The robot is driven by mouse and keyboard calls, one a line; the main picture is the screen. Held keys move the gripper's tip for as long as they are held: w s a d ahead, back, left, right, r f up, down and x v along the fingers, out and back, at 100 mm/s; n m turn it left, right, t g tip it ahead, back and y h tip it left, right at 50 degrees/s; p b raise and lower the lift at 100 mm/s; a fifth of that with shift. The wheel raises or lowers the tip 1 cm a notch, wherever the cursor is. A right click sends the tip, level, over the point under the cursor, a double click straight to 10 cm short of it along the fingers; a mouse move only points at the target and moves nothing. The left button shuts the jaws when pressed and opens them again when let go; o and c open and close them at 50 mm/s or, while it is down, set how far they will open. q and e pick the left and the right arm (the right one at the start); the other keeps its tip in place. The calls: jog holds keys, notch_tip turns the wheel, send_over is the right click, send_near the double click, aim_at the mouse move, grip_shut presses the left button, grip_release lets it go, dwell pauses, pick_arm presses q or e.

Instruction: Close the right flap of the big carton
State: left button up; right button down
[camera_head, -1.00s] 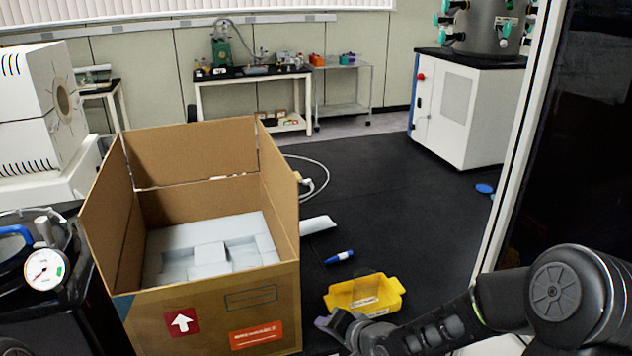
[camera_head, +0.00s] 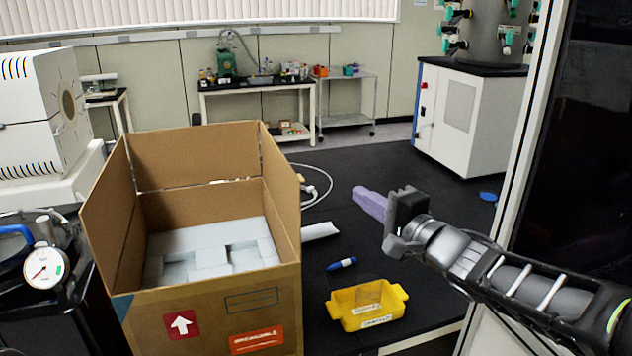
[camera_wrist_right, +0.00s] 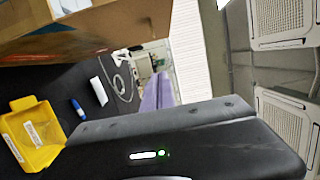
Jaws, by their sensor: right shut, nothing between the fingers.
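The big carton (camera_head: 140,306) stands open on the black table at the left in the head view, with white foam packing (camera_head: 205,250) inside. Its right flap (camera_head: 281,180) stands up along the right side, and the back and left flaps stand up too. My right gripper (camera_head: 372,205), with purple fingers, is shut and empty. It is in the air to the right of the carton, apart from the right flap, fingers pointing left. In the right wrist view the carton (camera_wrist_right: 120,28) shows at the upper left and the purple fingers (camera_wrist_right: 157,93) at the centre. My left gripper is out of view.
A yellow bin (camera_head: 367,304) and a blue marker (camera_head: 341,263) lie on the table right of the carton. A pressure gauge (camera_head: 43,266) stands at the left. A metal frame post (camera_head: 522,130) rises at the right. The black table behind my gripper is mostly clear.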

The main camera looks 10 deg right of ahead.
aim_at(284, 178)
jog(key=w+a+b, duration=0.2)
jog(key=w+a, duration=0.5)
jog(key=w, duration=0.2)
jog(key=shift+w, duration=0.15)
jog(key=shift+a, duration=0.15)
dwell(0.5)
